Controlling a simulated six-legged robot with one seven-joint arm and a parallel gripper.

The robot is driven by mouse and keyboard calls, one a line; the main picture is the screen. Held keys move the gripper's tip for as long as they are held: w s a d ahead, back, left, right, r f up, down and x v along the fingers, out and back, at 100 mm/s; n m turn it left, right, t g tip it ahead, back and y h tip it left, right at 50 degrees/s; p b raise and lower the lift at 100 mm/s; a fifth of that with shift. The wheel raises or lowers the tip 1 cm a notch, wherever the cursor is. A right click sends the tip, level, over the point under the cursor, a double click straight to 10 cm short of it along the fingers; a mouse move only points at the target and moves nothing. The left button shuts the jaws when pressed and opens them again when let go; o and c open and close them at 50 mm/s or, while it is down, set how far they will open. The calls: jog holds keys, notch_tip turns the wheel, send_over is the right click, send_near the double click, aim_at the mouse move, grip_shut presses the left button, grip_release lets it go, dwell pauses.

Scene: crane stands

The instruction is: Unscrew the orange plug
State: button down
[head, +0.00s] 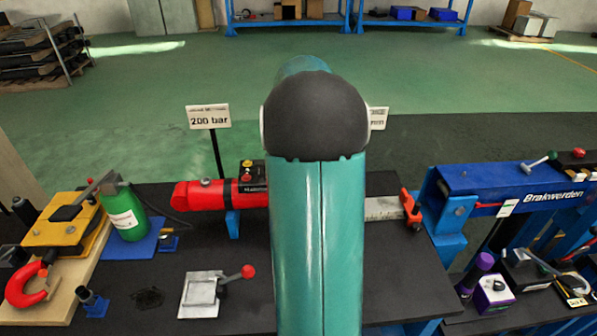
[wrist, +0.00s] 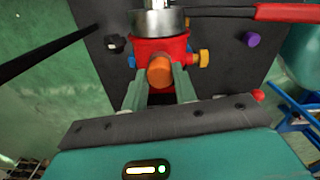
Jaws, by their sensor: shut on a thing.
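The orange plug (wrist: 160,72) shows in the wrist view as a rounded orange end on the front of a red body (wrist: 148,46). My gripper (wrist: 160,82) has its two pale green fingers closed on either side of the plug and is shut on it. The plug sits against the red body; its thread is hidden. In the head view my teal arm blocks the middle of the bench, so the gripper and plug are hidden there.
A metal cylinder (wrist: 155,22) tops the red body, with a red-handled lever (wrist: 285,12) to its right. Yellow (wrist: 204,56), purple (wrist: 251,39) and black (wrist: 115,43) knobs are nearby. In the head view, a red cylinder (head: 205,194) and blue crane beam (head: 500,190) flank my arm.

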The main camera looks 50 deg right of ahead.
jog(key=shift+r, duration=0.1)
jog(key=n, duration=0.5)
jog(key=c, duration=1)
grip_release()
jog(key=shift+c, duration=0.2)
jog(key=shift+c, duration=0.7)
